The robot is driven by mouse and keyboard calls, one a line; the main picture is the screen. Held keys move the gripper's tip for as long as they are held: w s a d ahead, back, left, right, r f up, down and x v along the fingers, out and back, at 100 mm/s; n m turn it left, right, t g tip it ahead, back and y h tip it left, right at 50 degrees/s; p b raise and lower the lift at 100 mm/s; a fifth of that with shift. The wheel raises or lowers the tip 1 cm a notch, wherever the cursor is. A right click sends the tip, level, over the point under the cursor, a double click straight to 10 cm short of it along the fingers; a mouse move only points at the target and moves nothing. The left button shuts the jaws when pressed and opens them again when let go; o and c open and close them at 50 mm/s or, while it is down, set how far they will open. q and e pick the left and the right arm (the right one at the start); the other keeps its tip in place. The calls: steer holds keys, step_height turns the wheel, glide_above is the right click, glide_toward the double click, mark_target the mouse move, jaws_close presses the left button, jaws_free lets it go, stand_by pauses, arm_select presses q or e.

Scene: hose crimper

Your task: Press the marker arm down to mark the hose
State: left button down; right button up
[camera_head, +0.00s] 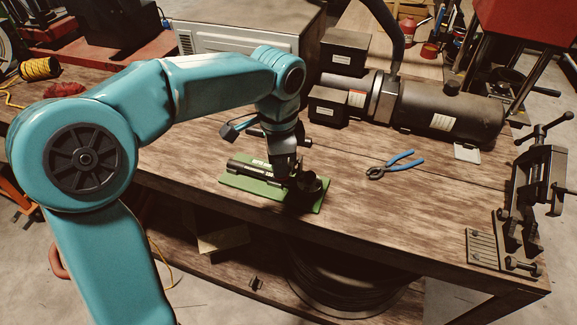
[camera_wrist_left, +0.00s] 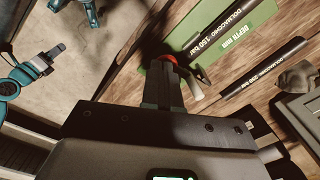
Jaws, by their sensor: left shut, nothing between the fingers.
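A green marking fixture lies flat on the wooden bench, with its green base plate (camera_head: 262,195) near the front edge. In the left wrist view the green plate (camera_wrist_left: 243,22) carries a "DEPTH MARK" label. A black hose (camera_wrist_left: 215,52) with white lettering lies along it. A red-orange tip (camera_wrist_left: 170,58), perhaps part of the marker arm, shows just beyond my fingers. My left gripper (camera_head: 292,178) points down over the plate's right half. Its closed fingers (camera_wrist_left: 163,88) are empty and close to the red tip; contact cannot be told. The rest of the marker arm is hidden.
A second lettered hose (camera_wrist_left: 270,70) lies beside the fixture. Blue-handled pliers (camera_head: 396,165) lie to the right. A large black cylindrical machine (camera_head: 440,113) stands behind, and a vise-like tool (camera_head: 540,180) at the far right. The bench between them is mostly clear.

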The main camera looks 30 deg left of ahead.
arm_select(q)
steer(key=shift+f+b, duration=1.55)
steer(key=shift+f, duration=0.7)
steer(key=shift+r, duration=0.15)
step_height(320, 180, up, 13)
steer(key=p, duration=1.1)
steer(key=shift+p, duration=0.4)
steer(key=shift+s, duration=0.1)
